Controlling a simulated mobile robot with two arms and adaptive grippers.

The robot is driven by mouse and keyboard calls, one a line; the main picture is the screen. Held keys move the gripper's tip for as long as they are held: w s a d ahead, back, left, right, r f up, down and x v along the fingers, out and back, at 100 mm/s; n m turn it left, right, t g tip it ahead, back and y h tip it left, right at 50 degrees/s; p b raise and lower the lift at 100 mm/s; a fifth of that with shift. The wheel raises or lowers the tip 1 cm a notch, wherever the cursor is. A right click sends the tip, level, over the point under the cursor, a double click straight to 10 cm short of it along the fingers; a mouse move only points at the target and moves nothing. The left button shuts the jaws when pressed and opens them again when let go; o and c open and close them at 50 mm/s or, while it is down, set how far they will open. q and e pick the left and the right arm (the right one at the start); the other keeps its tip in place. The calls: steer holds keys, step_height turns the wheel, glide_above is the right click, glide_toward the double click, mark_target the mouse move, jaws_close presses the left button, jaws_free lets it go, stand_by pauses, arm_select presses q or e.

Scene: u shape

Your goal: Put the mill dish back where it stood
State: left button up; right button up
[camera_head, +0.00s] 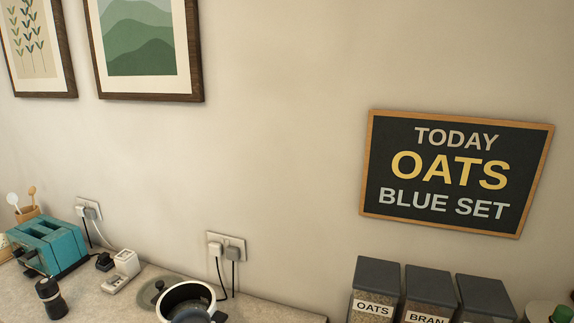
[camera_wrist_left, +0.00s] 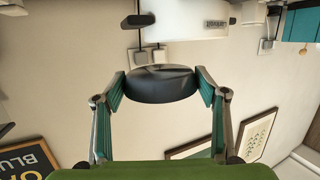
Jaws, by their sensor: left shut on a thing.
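In the left wrist view, which is upside down, my left gripper (camera_wrist_left: 162,80) is shut on a dark, round, shallow thing that looks like the mill dish (camera_wrist_left: 160,90). A teal finger presses on each side of it, and it shows nearly edge-on. In the head view a black mill (camera_head: 52,298) stands upright on the counter at the lower left. A dark shape at the bottom edge, in front of the white pot (camera_head: 168,296), may be the held dish; I cannot tell. My right gripper is in neither view.
A teal toaster (camera_head: 52,246), a white block-like item (camera_head: 122,268) and a grey-green disc (camera_head: 149,291) stand on the counter (camera_head: 95,299). Several dark-lidded canisters (camera_head: 374,290) stand at the lower right. Plugged wall sockets (camera_head: 226,247) have hanging cords. Counter between mill and disc looks clear.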

arm_select(q)
steer(key=a+r+h, duration=0.1)
steer(key=a+r, duration=0.2)
steer(key=a, duration=0.5)
steer(key=a+r, duration=0.3)
steer(key=a, duration=0.5)
steer(key=s+d+r+n+g+y, duration=0.3)
steer(key=s+r+n+y, duration=0.25)
steer(key=s, duration=0.45)
steer(key=s+d+r+n+g+y, duration=0.3)
steer(key=s+d+r+n+y, duration=0.15)
steer(key=s+y, duration=0.4)
steer(key=d+f+h, duration=0.2)
steer(key=d, duration=1.1)
step_height(320, 180, down, 15)
steer(key=b, duration=1.4)
steer(key=shift+s+r, duration=0.15)
steer(key=shift+s, duration=0.2)
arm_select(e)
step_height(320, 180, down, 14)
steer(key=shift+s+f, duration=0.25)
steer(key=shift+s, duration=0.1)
arm_select(q)
steer(key=shift+b, duration=0.3)
